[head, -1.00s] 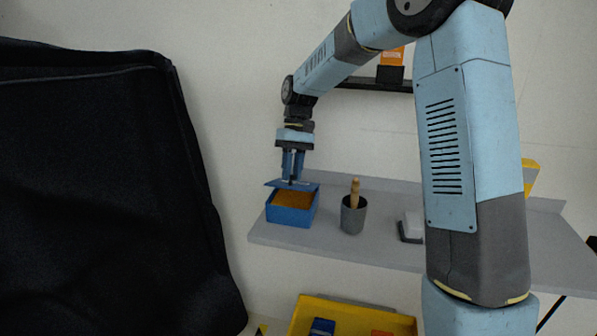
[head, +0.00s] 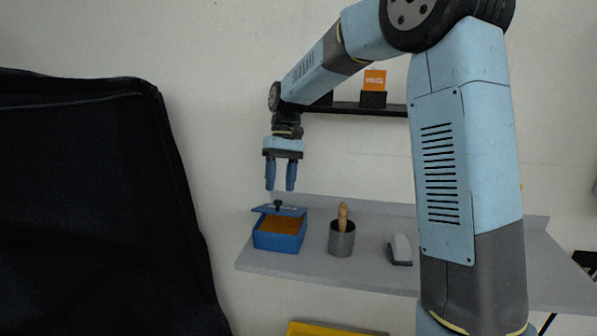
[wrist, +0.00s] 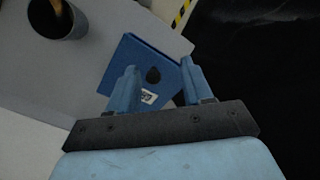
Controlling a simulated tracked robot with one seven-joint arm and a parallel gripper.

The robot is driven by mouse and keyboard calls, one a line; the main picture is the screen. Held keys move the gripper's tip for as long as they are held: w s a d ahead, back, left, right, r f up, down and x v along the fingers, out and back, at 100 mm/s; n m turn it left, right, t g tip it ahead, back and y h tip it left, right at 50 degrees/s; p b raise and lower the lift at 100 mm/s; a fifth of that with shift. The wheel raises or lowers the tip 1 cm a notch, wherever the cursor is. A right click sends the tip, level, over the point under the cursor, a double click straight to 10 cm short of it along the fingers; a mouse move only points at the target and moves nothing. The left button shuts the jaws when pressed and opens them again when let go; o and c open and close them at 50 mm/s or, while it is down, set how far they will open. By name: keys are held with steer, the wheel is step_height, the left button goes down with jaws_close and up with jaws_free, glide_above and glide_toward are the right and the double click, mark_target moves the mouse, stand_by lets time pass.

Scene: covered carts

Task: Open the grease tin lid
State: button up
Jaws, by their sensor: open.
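The grease tin (head: 277,243) is a blue box at the left end of the grey shelf, with orange-brown contents showing. Its blue lid (head: 289,211) stands raised and tilted at the back of the tin, with a dark knob (head: 278,204) on it. My gripper (head: 280,188) is above the lid, fingers pointing down, open and empty, with a gap to the knob. In the wrist view the lid (wrist: 135,62) and its dark knob (wrist: 153,75) show between and beyond the open fingers; the contents are hidden there.
A grey cup (head: 341,242) with a wooden-handled tool stands right of the tin, then a small grey-and-white block (head: 401,250). An orange box (head: 375,80) sits on a dark wall ledge. A black covered cart (head: 90,210) fills the left. A yellow tray (head: 335,329) is below.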

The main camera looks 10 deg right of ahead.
steer(key=s+d+r, duration=0.3)
steer(key=s+r, duration=0.4)
steer(key=s, duration=0.4)
steer(key=shift+s+d+r, duration=0.15)
steer(key=shift+s+r, duration=0.2)
steer(key=shift+r, duration=0.05)
steer(key=shift+c, duration=0.4)
